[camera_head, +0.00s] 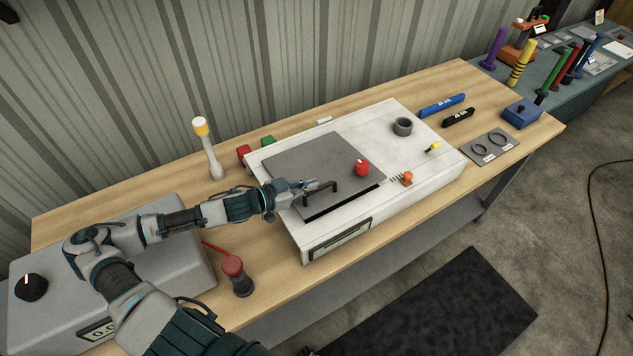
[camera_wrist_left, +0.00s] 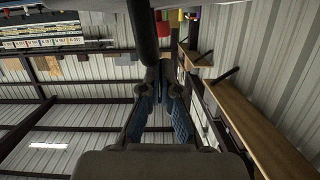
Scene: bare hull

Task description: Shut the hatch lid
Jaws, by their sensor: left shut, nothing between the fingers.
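The hatch lid (camera_head: 318,160) is a grey square plate on top of a white box (camera_head: 375,125). A dark gap shows along its front edge, so the lid looks slightly raised there. A black bar handle (camera_head: 322,186) stands near that front edge. My left gripper (camera_head: 318,186) is shut and empty, at the left end of the handle, over the lid's front left part. I cannot tell whether it touches the handle or lid. Its blue finger pads (camera_wrist_left: 160,112) show in the left wrist view. My right gripper is not in view.
A red knob (camera_head: 362,167) sits at the lid's right side. A grey cup-like ring (camera_head: 402,127) is farther right on the box. A white lever with a yellow tip (camera_head: 208,148) stands behind left, and a red-topped joystick (camera_head: 235,270) in front left.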

